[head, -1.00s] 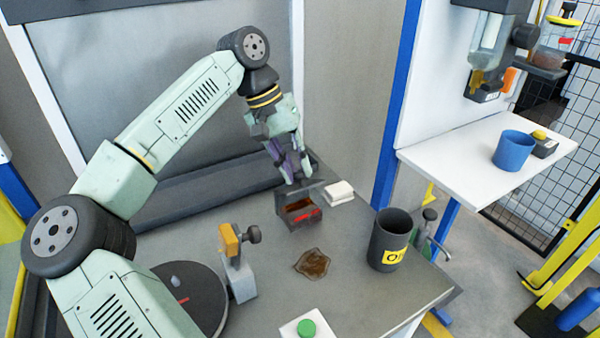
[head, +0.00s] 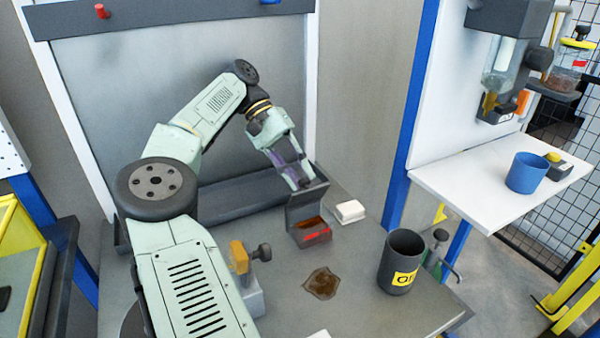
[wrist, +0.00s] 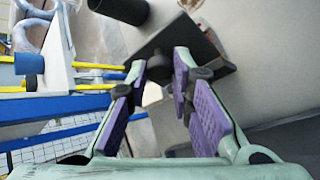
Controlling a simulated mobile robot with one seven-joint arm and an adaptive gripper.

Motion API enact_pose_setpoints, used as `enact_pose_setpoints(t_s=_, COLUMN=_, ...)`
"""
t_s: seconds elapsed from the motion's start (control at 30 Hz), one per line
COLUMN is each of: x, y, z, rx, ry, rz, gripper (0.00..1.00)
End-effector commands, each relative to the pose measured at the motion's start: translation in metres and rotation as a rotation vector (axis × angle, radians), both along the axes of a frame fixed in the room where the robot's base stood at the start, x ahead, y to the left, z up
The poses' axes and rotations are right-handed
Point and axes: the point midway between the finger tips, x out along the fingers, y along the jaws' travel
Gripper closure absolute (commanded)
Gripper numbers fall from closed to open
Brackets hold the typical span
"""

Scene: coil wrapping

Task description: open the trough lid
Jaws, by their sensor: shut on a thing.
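The trough (head: 312,236) is a small dark box on the grey bench, with brown contents and a red mark on its front. Its dark lid (head: 303,208) stands raised at the back edge, so the inside shows. My gripper (head: 304,183) is at the lid's upper edge, shut on it. In the wrist view the purple-padded fingers (wrist: 162,72) reach to the dark lid plate (wrist: 188,44). The exact contact is partly hidden by the fingers.
A white block (head: 349,211) lies right of the trough. A brown spill (head: 322,283) lies in front of it. A dark bin with a yellow label (head: 402,262) stands to the right. An orange-topped clamp (head: 238,257) stands to the left. A grey wall panel is behind.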

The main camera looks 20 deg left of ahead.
Motion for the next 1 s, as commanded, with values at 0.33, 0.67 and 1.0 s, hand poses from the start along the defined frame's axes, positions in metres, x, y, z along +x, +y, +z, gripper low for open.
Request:
enact_pose_setpoints(t_s=0.33, x=0.0004, y=0.0001, z=0.0000, rx=-0.005, ry=0.006, rz=-0.001, gripper=1.00)
enact_pose_setpoints(t_s=0.67, x=0.0003, y=0.0001, z=-0.0002, rx=-0.005, ry=0.006, rz=-0.001, gripper=0.65)
enact_pose_setpoints(t_s=1.0, x=0.0003, y=0.0001, z=-0.0003, rx=-0.004, ry=0.005, rz=0.000, gripper=0.60)
